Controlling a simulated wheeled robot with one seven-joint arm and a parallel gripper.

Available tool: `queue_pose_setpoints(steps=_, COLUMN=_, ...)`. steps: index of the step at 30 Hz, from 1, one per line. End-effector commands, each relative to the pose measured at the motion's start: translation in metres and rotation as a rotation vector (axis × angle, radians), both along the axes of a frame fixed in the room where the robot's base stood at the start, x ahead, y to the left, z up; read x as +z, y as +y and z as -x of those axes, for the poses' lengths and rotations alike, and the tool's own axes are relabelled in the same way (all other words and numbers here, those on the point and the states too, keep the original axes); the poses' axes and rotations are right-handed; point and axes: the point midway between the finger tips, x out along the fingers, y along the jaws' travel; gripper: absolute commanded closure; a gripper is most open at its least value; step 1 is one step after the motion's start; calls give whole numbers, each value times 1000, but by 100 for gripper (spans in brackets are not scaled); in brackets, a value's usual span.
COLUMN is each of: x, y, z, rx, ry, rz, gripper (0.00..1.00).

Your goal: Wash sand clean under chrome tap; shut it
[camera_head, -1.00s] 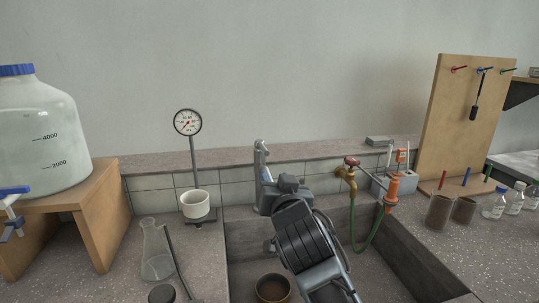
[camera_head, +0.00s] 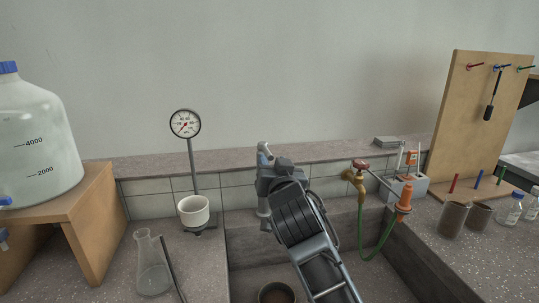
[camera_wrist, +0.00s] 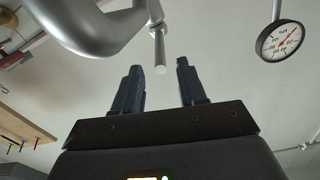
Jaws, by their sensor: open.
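The chrome tap (camera_head: 263,152) stands at the back of the sink, mostly hidden behind my arm. In the wrist view its thick curved pipe (camera_wrist: 88,22) and a thin rod with a round end (camera_wrist: 160,50) show. My gripper (camera_wrist: 159,68) is open and empty, with the rod's end between its two dark fingertips in the picture; I cannot tell whether they touch. A round pot (camera_head: 276,293) with brown sand-like contents sits on the sink floor, cut by the bottom edge. I see no water running.
A brass tap (camera_head: 356,178) with red handle and green hose stands right of my arm. A gauge on a stand (camera_head: 185,123) with a white cup (camera_head: 193,211) and a glass flask (camera_head: 151,265) are left. Brown jars (camera_head: 453,218) and bottles stand right of the sink (camera_head: 252,250).

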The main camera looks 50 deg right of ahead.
Motion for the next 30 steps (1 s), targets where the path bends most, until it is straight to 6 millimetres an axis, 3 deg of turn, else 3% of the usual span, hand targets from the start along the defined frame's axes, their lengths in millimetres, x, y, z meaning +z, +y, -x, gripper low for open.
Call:
queue_pose_setpoints(steps=9, x=0, y=-22, z=-32, rx=0, ry=1, rz=-1, gripper=59)
queue_pose_setpoints(steps=20, x=0, y=-25, z=-35, rx=0, ry=0, rz=0, gripper=60)
queue_pose_setpoints(steps=30, x=0, y=-25, z=-35, rx=0, ry=1, rz=-1, gripper=92)
